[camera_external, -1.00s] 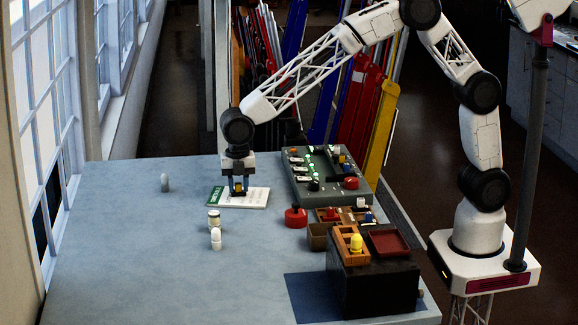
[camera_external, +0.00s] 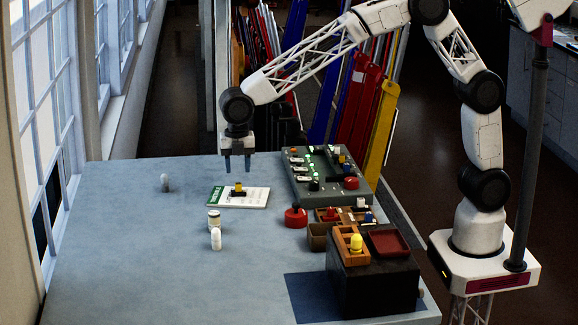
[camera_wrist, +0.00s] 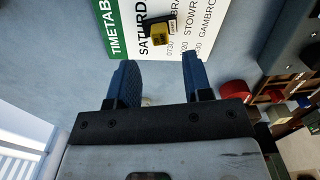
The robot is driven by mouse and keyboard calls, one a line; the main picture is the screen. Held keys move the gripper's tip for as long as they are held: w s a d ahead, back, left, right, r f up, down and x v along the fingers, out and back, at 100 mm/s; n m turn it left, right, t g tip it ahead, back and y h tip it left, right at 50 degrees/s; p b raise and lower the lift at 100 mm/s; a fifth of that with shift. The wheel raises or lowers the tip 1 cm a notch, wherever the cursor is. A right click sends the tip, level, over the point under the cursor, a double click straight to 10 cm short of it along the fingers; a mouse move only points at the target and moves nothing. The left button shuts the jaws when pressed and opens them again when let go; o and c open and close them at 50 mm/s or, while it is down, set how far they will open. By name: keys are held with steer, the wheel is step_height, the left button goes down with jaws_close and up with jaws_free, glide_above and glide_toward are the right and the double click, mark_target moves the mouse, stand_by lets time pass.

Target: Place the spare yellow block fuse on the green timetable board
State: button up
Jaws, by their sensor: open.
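The yellow block fuse (camera_external: 238,190), yellow with dark parts, rests on the timetable board (camera_external: 256,197), a white sheet with a green band at its left end, lying flat on the table. In the wrist view the fuse (camera_wrist: 160,32) sits over the printed text near the green band of the board (camera_wrist: 190,15). My gripper (camera_external: 238,170) is open and empty above the board, with clear space between its fingertips and the fuse. Its two blue-grey fingers (camera_wrist: 160,85) stand apart in the wrist view.
A grey-green lever panel (camera_external: 325,177) stands right of the board. A red knobbed item (camera_external: 295,217), wooden trays and a black box (camera_external: 372,288) with a yellow-topped piece (camera_external: 356,243) lie at the right. Small jars (camera_external: 214,220) and white pieces stand in front. The left table is mostly clear.

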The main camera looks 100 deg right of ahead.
mark_target(239, 184)
step_height(239, 184, up, 6)
steer(key=shift+r, duration=0.15)
stand_by(0.9)
steer(key=s+d+r+m, duration=0.1)
steer(key=s+r+m, duration=0.2)
steer(key=s, duration=0.5)
steer(key=s+d+r+m+t, duration=0.1)
steer(key=s+r+m, duration=0.15)
steer(key=s, duration=0.65)
steer(key=s+d+r+m, duration=0.2)
steer(key=s+m, duration=0.1)
steer(key=s, duration=0.5)
steer(key=s+f+m, duration=0.2)
steer(key=s+m, duration=0.1)
steer(key=s, duration=0.5)
steer(key=s+d+f+m+t, duration=0.1)
steer(key=s+f+m, duration=0.1)
steer(key=s, duration=0.7)
steer(key=s+f+m, duration=0.1)
steer(key=s+m, duration=0.3)
steer(key=s, duration=0.5)
steer(key=shift+s+d+f+m+t, duration=0.25)
steer(key=shift+d+f+m+t, duration=0.05)
steer(key=shift+d+f+m, duration=0.1)
